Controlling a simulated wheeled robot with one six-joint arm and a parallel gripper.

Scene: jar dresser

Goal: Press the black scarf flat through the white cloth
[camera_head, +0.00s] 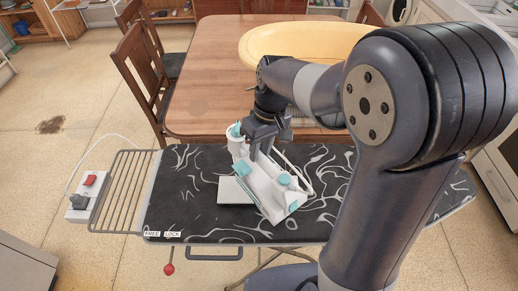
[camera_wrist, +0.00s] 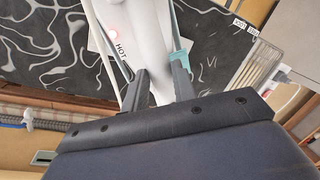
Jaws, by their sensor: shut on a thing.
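A white iron with teal parts (camera_head: 268,188) is over the middle of the patterned ironing board. My gripper (camera_head: 262,148) is shut on the iron's handle from above. In the wrist view my gripper (camera_wrist: 159,88) has a finger on each side of the iron's white body (camera_wrist: 148,40). A red light glows beside it, next to the word HOT. A white cloth (camera_head: 231,191) shows as a flat patch at the iron's left; the iron covers the rest. I cannot tell whether the iron touches the cloth. I cannot make out the black scarf.
The ironing board (camera_head: 185,205) is black with white swirls and is mostly clear on its left. A wire rack (camera_head: 125,190) extends from its left end, beside a box with a red switch (camera_head: 89,181). A wooden table (camera_head: 210,60) with a yellow basin (camera_head: 300,42) stands behind.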

